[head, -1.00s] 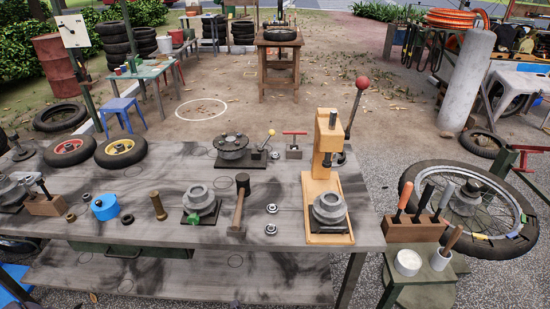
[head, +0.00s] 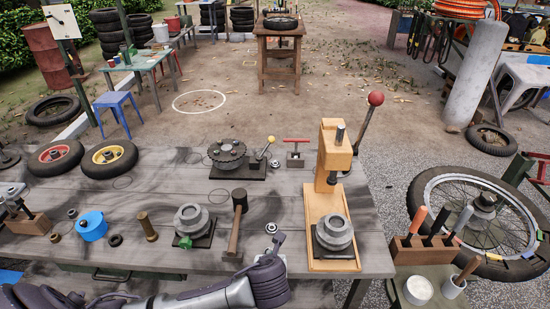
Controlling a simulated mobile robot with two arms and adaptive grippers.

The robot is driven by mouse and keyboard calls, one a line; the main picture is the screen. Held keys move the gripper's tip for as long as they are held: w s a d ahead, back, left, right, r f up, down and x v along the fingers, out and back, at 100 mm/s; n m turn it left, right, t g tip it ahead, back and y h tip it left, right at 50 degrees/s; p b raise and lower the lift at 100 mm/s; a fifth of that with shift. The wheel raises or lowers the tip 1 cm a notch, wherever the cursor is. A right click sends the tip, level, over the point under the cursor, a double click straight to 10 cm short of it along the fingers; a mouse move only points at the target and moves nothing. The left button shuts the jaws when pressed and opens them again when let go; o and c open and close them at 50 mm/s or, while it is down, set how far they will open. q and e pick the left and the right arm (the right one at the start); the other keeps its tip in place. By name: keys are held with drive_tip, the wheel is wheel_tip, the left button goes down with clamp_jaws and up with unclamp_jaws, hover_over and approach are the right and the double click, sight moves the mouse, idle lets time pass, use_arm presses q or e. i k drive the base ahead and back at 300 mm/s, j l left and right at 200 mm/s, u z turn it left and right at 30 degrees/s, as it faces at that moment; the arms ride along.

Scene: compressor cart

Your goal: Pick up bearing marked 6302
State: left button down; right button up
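A small silver bearing (head: 271,227) lies flat on the grey workbench (head: 380,262), between the wooden-handled hammer and the wooden press. A second small bearing lies just in front of it, now mostly hidden behind my arm. Any markings on them are too small to read, so I cannot tell which is 6302. My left arm crosses the bottom of the head view, with its dark joint over the bench's front edge. I make out no fingers of my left gripper. My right gripper is not in view.
The wooden press (head: 333,180) with a red-knobbed lever stands right of the bearings. A toothed disc fixture (head: 228,155) and red-handled tool (head: 296,150) stand behind. A wheel (head: 481,218) lies far right.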

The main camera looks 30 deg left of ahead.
sight(275, 164)
drive_tip(key=i+j, duration=0.35)
drive_tip(key=i, duration=0.15)
drive_tip(key=i+j, duration=0.35)
drive_tip(key=i, duration=0.1)
